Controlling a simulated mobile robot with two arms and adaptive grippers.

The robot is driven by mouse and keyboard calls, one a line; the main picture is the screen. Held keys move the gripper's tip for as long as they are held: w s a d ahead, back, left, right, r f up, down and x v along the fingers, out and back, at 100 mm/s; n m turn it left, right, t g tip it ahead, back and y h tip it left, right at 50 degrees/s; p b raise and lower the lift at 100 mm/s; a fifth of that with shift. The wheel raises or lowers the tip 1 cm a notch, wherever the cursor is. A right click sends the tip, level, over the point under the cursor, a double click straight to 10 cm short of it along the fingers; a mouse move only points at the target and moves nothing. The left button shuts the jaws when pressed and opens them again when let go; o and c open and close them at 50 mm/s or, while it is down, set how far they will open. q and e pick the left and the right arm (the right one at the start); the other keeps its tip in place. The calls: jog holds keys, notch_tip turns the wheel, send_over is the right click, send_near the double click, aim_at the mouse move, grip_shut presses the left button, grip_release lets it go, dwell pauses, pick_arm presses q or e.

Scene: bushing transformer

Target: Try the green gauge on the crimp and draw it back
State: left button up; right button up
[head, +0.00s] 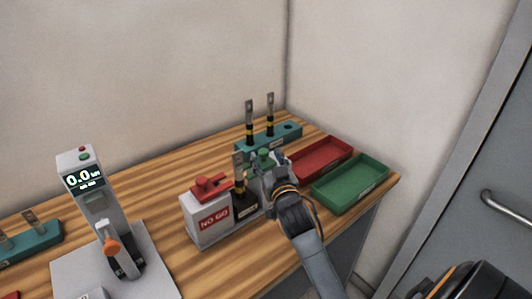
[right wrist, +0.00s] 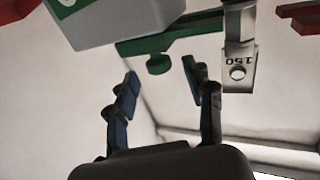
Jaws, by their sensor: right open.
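The green gauge (right wrist: 180,37) shows in the right wrist view as a flat green bar with a round knob, partly over a grey block (right wrist: 125,20). Its green knob (head: 264,154) shows beside my right gripper (head: 262,170) in the head view. My right gripper (right wrist: 165,76) is open, with its fingertips on either side of the knob and apart from it. The lug with the crimp, marked 150 (right wrist: 239,60), is right of the fingers; the bar's end is close to it, and I cannot tell if they touch. The lug (head: 238,168) stands upright in a black holder. My left gripper is out of view.
A grey NO GO block (head: 208,222) carries a red gauge (head: 210,186). A teal rack (head: 285,137) with two lugs stands behind. A red tray (head: 322,157) and a green tray (head: 350,184) are right. A tester (head: 95,205) stands left. Bare wood lies between.

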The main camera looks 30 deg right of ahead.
jog(key=shift+w+d, duration=0.15)
jog(key=shift+w, duration=0.5)
grip_shut()
jog(key=shift+s+a, duration=0.15)
jog(key=shift+a, duration=1.3)
grip_release()
jog(key=shift+d, duration=0.1)
